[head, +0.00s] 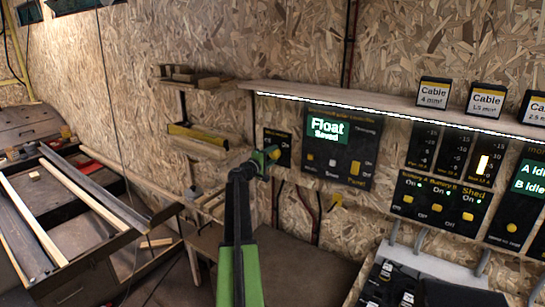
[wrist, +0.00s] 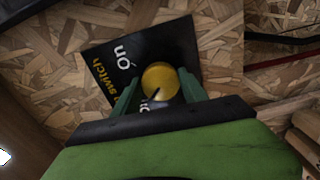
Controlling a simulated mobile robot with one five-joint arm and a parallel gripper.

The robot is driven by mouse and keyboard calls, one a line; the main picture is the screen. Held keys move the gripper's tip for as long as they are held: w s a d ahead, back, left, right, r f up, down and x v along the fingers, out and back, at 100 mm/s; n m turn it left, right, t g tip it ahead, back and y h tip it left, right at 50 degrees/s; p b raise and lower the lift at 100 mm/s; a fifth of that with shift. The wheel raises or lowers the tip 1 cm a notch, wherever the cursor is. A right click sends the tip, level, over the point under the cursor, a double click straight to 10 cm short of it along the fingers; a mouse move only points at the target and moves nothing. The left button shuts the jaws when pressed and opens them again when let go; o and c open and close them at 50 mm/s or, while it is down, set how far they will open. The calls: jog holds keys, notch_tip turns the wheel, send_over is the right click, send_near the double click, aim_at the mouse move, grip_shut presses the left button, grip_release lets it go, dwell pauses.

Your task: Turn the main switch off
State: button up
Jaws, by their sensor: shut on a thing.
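The main switch is a small black panel (head: 284,138) on the chipboard wall, just left of the larger Float panel. In the wrist view the panel (wrist: 105,60) looks tilted, with white "on" lettering and yellow "switch" lettering. My gripper (head: 270,156) is at the panel in the head view. In the wrist view my gripper (wrist: 162,86) has its green fingers on both sides of the knob, shut on it.
A panel reading "Float" (head: 325,155) hangs close to the right. A lit shelf (head: 390,110) runs above. Breaker panels (head: 440,200) are further right. Small wooden shelves (head: 205,150) stick out left of my arm. A bench with rails (head: 60,210) is at the far left.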

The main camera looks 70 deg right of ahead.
jog(key=shift+n, duration=0.4)
jog(key=o, duration=1.4)
jog(key=shift+c, duration=0.2)
jog(key=v, duration=1.7)
jog(key=shift+a, duration=0.2)
jog(key=shift+w, duration=0.15)
